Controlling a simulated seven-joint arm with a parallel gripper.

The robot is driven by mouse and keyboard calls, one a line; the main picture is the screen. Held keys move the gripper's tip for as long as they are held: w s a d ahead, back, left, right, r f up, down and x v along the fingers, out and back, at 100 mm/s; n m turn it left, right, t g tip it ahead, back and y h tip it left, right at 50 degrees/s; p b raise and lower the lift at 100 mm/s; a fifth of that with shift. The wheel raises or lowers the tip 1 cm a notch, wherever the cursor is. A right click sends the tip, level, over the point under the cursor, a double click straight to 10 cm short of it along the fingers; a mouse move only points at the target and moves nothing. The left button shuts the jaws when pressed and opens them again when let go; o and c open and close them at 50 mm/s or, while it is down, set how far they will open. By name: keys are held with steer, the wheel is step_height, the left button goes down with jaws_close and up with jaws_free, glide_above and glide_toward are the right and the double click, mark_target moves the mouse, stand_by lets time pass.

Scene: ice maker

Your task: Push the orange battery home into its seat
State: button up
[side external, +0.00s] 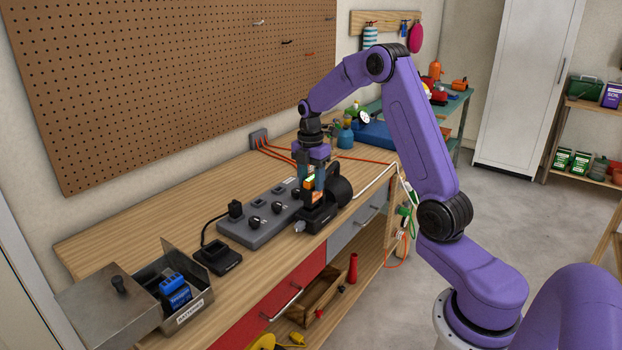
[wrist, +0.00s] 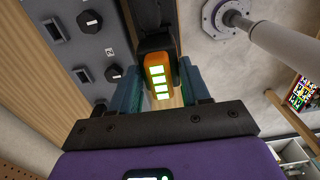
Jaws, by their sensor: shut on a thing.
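The orange battery (side external: 309,184) is between the fingers of my gripper (side external: 314,180), which points down over the workbench. In the wrist view the battery (wrist: 159,73) shows several lit pale bars on its face. The teal fingers of my gripper (wrist: 160,80) are shut on it from both sides. The battery's far end meets a black body (wrist: 153,40). In the side view a black device (side external: 318,216) with a large round head stands directly below and beside the battery. The seat is hidden, so I cannot tell how deep the battery sits.
A grey power strip (side external: 262,215) with knobs lies left of the device. A small black charger (side external: 217,257) and an open metal box (side external: 187,290) with blue batteries are nearer. Orange cables (side external: 279,153) and a blue case (side external: 374,134) lie behind. Bench wood beside the charger is clear.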

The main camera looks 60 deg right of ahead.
steer(key=shift+f, duration=1.25)
stand_by(0.7)
steer(key=o, duration=1.3)
steer(key=shift+o, duration=0.2)
step_height(320, 180, up, 17)
steer(key=shift+w+r, duration=0.15)
steer(key=shift+r, duration=0.05)
steer(key=shift+a, duration=0.1)
